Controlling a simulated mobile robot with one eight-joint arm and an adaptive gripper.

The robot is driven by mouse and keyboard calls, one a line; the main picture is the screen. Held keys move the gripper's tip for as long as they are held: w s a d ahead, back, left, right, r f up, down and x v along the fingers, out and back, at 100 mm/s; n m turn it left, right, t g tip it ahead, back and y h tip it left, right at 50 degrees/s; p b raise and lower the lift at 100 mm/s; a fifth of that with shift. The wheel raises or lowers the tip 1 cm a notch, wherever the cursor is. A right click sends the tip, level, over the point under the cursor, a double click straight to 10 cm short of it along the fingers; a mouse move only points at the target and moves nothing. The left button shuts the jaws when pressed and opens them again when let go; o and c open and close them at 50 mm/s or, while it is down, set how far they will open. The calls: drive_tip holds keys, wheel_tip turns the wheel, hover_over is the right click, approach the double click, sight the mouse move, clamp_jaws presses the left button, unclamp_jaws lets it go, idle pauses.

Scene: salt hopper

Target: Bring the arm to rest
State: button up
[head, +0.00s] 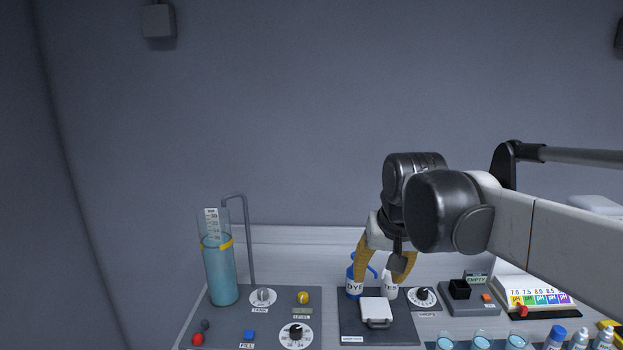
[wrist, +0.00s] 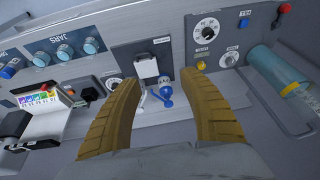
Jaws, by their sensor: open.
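My arm reaches in from the right in the head view. My gripper (head: 382,275) has tan, ribbed fingers and hangs over the back of the panel, just above the blue DYE bottle (head: 353,283) and the white TEST bottle (head: 391,288). In the wrist view my gripper (wrist: 165,90) is open, its fingers wide apart with nothing between them. The blue bottle (wrist: 166,95) shows beyond the gap between the fingers. The white bottle is partly hidden by a finger in the head view.
A tall cylinder of blue liquid (head: 220,272) with a bent pipe stands at the left. A white-lidded box (head: 376,311) sits in front of the bottles. Dials, a pH colour chart (head: 540,297) and several jars (head: 481,342) fill the right and front. Free air lies above the bench.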

drive_tip(key=s+d+f+t, duration=0.1)
drive_tip(key=s+d+f, duration=0.1)
drive_tip(key=s, duration=0.4)
drive_tip(key=s+d+f+t, duration=0.1)
drive_tip(key=s+d+f, duration=0.1)
drive_tip(key=s+f, duration=0.2)
drive_tip(key=s+d+f+t+b, duration=0.1)
drive_tip(key=s+d+f, duration=0.1)
drive_tip(key=s, duration=0.6)
drive_tip(key=shift+f+h, duration=0.3)
drive_tip(key=shift+f, duration=0.6)
drive_tip(key=shift+w, duration=0.1)
